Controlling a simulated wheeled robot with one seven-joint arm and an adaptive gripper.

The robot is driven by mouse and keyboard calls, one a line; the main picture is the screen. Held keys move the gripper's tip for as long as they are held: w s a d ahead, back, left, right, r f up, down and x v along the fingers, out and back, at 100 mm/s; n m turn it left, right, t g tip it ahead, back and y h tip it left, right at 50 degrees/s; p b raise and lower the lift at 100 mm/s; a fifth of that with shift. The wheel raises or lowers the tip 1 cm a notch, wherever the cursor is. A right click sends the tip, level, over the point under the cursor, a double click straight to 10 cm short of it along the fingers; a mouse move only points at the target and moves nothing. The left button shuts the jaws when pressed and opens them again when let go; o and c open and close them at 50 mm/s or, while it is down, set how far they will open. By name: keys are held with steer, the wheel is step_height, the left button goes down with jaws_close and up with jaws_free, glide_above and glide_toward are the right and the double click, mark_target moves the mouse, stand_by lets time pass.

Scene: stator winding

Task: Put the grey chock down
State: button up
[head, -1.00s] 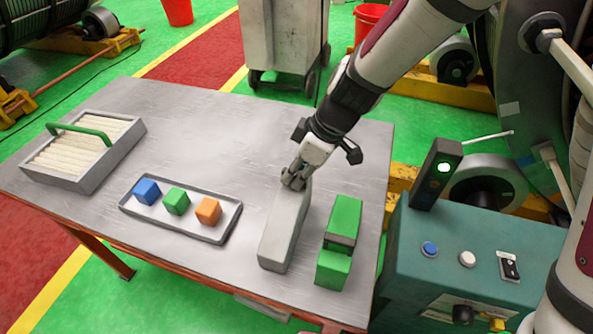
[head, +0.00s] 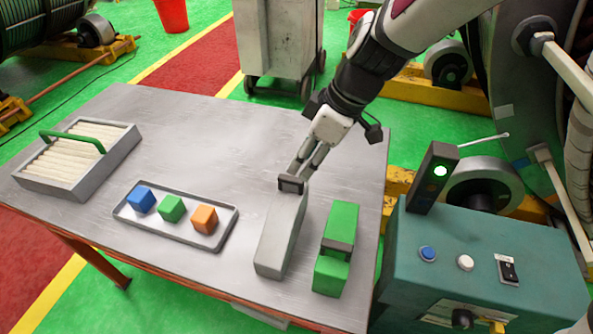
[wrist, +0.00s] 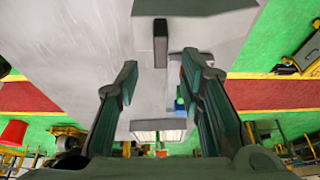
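The grey chock (head: 280,235) is a long grey block lying on the metal table, left of the green chock (head: 333,250). A dark handle (head: 291,184) stands at its far end. In the wrist view the grey chock (wrist: 200,8) fills the top edge, and its dark handle (wrist: 160,40) shows ahead of and between my fingers. My gripper (head: 298,174) is just beyond and above the handle. In the wrist view my gripper (wrist: 160,66) is open, with a clear gap on both sides of the handle.
The table (head: 190,120) has free room behind the chocks. A shallow tray (head: 150,223) with blue, green and orange cubes lies to the left. A crate of pale bars (head: 100,170) stands farther left. A control box (head: 480,285) stands close on the right.

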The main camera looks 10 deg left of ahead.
steer(key=shift+v, duration=2.4)
steer(key=shift+r, duration=0.1)
steer(key=s+d+r+m+t+h, duration=0.2)
steer(key=s+d+r+m, duration=0.1)
steer(key=s+d+m, duration=0.5)
steer(key=s+d+r+m+t+h, duration=0.2)
steer(key=s+d+r+m, duration=0.2)
steer(key=s+d+m, duration=0.4)
steer(key=d, duration=0.6)
steer(key=shift+d+r+t+h, duration=0.25)
steer(key=shift+r+t+h, duration=0.05)
steer(key=shift+r+h, duration=0.1)
